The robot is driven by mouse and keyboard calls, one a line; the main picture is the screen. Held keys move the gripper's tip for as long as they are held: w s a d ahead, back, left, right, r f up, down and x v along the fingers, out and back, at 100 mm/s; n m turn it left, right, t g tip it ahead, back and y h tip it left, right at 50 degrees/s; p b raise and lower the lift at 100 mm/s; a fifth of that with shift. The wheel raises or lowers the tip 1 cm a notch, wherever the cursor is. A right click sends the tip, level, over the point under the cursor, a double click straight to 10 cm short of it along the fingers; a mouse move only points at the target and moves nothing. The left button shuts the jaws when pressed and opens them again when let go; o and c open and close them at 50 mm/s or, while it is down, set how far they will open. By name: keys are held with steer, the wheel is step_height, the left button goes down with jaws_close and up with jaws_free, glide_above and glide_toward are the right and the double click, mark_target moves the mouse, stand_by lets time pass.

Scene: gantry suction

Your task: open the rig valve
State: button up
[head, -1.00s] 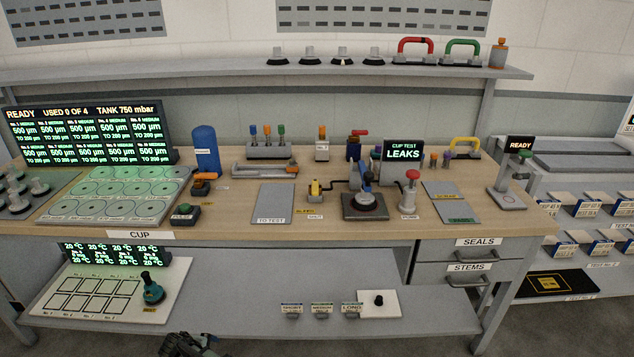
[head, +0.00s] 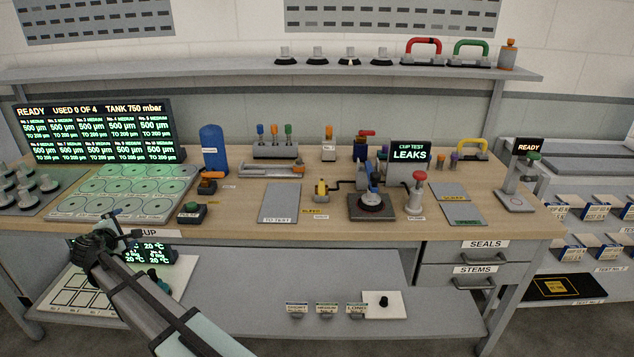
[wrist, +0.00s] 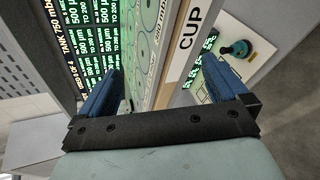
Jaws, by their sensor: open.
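The task's rig valve is not plainly labelled. An orange-handled fitting (head: 208,183) sits in front of the blue tank (head: 211,150). I cannot tell for sure which is the rig valve. My gripper (head: 124,223) is at the bench's front left edge by the CUP label, well left of both fittings. In the wrist view, its blue fingers (wrist: 162,85) are spread apart with nothing between them.
A panel of green discs (head: 130,192) and a lit display (head: 95,133) are at the left. A green-topped button box (head: 191,213) stands near the front edge. A red-knobbed post (head: 417,192) stands right of the rig. The grey TO TEST mat (head: 281,203) is bare.

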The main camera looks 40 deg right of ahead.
steer(key=w+d+r+m+g+h, duration=0.1)
steer(key=w+d+r, duration=0.1)
steer(key=d+r, duration=0.65)
steer(key=s+d+m+g, duration=0.1)
steer(key=d, duration=0.4)
steer(key=d+f+m+g, duration=0.1)
steer(key=d, duration=0.4)
steer(key=s+d+f+g, duration=0.1)
steer(key=d+g, duration=0.1)
steer(key=d, duration=0.3)
steer(key=shift+s+d+f+m, duration=0.15)
steer(key=shift+s+d+m, duration=0.15)
steer(key=shift+d+m, duration=0.1)
steer(key=s+d+m+g+y, duration=0.25)
steer(key=s+d, duration=0.25)
steer(key=d, duration=0.8)
steer(key=y, duration=0.9)
glide_toward(322, 184)
steer(key=shift+n, duration=0.25)
steer(key=x, duration=0.8)
steer(key=shift+w+a+f, duration=0.1)
steer(key=shift+w+f, duration=0.05)
steer(key=shift+f, duration=0.1)
steer(key=shift+c, duration=0.2)
